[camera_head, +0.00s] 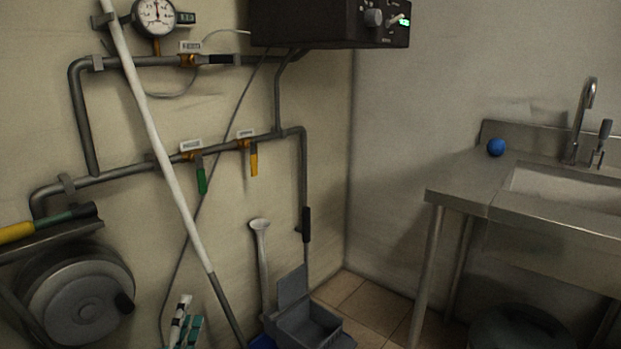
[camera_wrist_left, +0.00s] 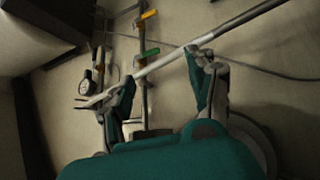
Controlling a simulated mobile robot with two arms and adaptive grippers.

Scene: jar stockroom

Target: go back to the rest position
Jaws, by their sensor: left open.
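My left gripper (camera_head: 182,318) shows at the bottom of the head view as a small teal, black and white shape, left of a long white pole (camera_head: 165,150). In the left wrist view the gripper (camera_wrist_left: 158,76) has its two fingers spread wide, with nothing gripped between them. The pole (camera_wrist_left: 235,26) also crosses that view slantwise past the fingertips; how near it is to them I cannot tell. Most of the left arm is out of the head view. My right gripper is not in view.
Grey pipes (camera_head: 120,175) with valves and a gauge (camera_head: 155,17) run along the wall, beside a hose reel (camera_head: 82,298). A dark control box (camera_head: 320,25) hangs above. A steel sink counter (camera_head: 470,180) with a blue ball (camera_head: 496,147) is at right.

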